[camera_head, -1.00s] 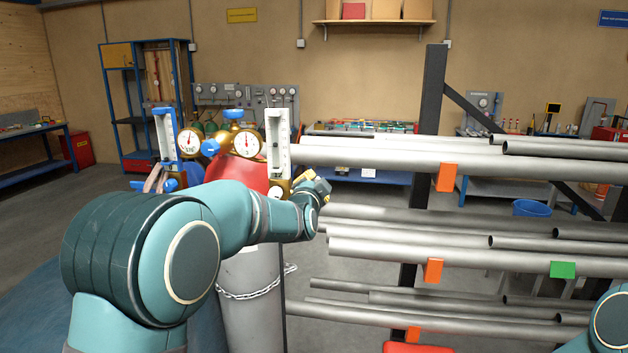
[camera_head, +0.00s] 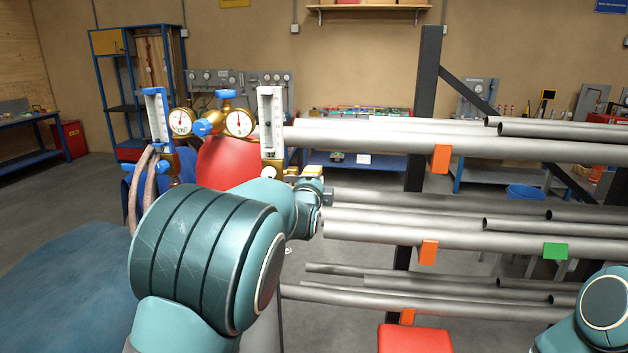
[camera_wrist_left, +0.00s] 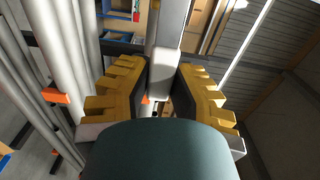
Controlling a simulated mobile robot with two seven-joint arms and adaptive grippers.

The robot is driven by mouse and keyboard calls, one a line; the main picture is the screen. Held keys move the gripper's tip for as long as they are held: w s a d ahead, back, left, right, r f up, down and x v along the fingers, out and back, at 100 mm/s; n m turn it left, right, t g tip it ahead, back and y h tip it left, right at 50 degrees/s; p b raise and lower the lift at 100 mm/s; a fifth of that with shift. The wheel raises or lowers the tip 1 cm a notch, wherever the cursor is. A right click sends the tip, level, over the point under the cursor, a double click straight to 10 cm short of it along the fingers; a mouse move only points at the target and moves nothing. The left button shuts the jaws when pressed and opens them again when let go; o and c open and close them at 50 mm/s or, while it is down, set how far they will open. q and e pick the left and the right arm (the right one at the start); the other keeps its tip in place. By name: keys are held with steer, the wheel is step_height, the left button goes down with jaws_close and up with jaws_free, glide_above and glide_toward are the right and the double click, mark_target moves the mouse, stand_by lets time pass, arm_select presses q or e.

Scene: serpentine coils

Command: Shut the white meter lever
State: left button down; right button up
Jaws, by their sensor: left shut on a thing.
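The white meter (camera_head: 271,125) stands upright on the brass regulator, right of the round gauges, in the head view. A small white round knob (camera_head: 269,172) shows at its foot. My left gripper (camera_head: 309,180) is at the lower right of the meter, partly hidden by its own wrist. In the left wrist view its yellow fingers (camera_wrist_left: 158,95) are shut with a pale grey-white part (camera_wrist_left: 163,66) between them, by the meter's base. The lever itself cannot be made out clearly there. My right gripper is out of view; only part of my right arm shows.
A second meter with a blue frame (camera_head: 157,115) stands left of the gauges (camera_head: 238,122). Grey pipes (camera_head: 400,238) on a dark rack lie close to the right of my left gripper. A red seat (camera_head: 414,338) is at the bottom. Floor is open at left.

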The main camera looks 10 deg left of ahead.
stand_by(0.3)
arm_select(q)
steer(key=c, duration=1.1)
jaws_free()
steer(key=shift+w+f, duration=0.1)
steer(key=s, duration=1.2)
steer(key=shift+f, duration=0.1)
